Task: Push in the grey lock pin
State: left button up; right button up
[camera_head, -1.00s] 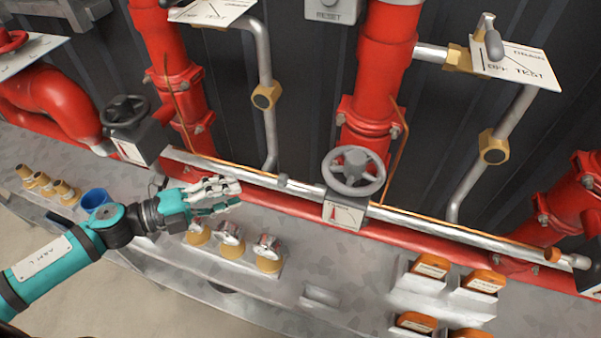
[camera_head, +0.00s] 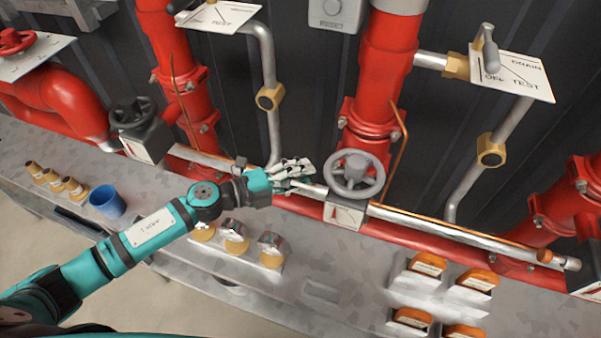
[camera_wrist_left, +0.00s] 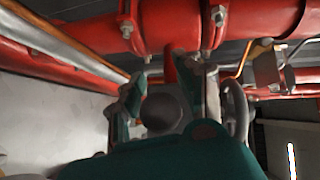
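My left gripper (camera_head: 308,176) reaches in from the left over the silver pipe, just left of the grey handwheel. In the left wrist view its two fingers (camera_wrist_left: 168,95) stand apart, on either side of a rounded grey piece (camera_wrist_left: 165,112). I cannot tell whether this piece is the grey lock pin or part of my gripper. In the head view the fingers cover the stretch of pipe where a small grey stub showed earlier, so no lock pin can be made out there. Contact cannot be judged. My right gripper is not in view.
The grey handwheel (camera_head: 354,173) stands close to the right of my gripper. Red risers (camera_head: 370,95) and a thin copper line (camera_head: 395,145) rise behind it. Brass-based fittings (camera_head: 236,238), a blue cup (camera_head: 107,202) and orange-topped blocks (camera_head: 427,265) stand on the grey bench.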

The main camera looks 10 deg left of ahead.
pick_arm(q)
grip_shut()
dwell(0.4)
